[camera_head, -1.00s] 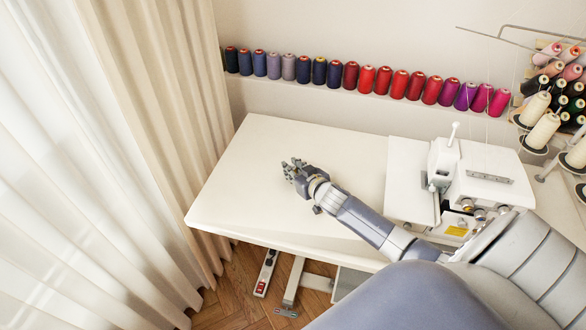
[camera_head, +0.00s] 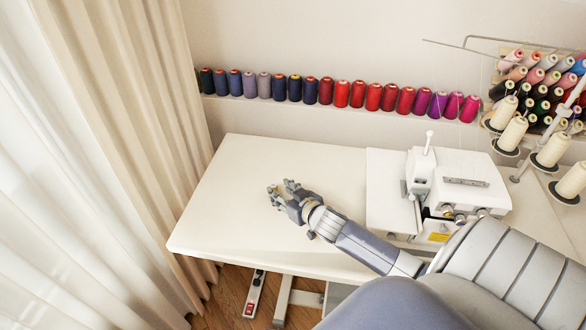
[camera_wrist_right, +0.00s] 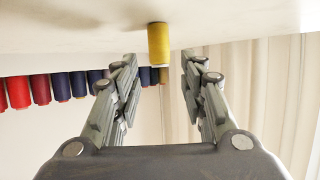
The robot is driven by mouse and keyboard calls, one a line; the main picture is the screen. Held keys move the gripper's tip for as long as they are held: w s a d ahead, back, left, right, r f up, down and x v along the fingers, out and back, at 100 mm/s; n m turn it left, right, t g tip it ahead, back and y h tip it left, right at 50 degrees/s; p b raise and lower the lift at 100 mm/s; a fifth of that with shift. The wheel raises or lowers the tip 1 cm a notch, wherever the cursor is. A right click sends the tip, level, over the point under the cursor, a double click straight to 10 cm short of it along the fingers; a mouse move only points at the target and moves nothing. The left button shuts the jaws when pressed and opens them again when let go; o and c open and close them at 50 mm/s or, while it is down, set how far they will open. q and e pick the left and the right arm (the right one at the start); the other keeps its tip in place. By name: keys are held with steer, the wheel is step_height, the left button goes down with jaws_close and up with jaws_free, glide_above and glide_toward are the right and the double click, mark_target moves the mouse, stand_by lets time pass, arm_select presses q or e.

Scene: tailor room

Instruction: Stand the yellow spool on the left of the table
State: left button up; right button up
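The yellow spool (camera_wrist_right: 158,43) shows in the right wrist view, upright against the white table top, which is at the top of that upside-down picture. It is between the two fingers of my right gripper (camera_wrist_right: 157,65), near their tips. The fingers are spread, with a gap visible on each side of the spool. In the head view my right gripper (camera_head: 280,192) is low over the left-middle of the white table (camera_head: 225,215). The spool is mostly hidden or too small to make out there. My left gripper is not in view.
A white sewing machine (camera_head: 455,185) stands on the table's right side. A row of coloured spools (camera_head: 342,93) stands on a wall ledge behind. Cream curtains (camera_head: 150,130) hang beside the left edge. The table's left part is clear.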

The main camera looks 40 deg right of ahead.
steer(key=v, duration=0.6)
steer(key=shift+s+r, duration=0.15)
steer(key=shift+s, duration=0.15)
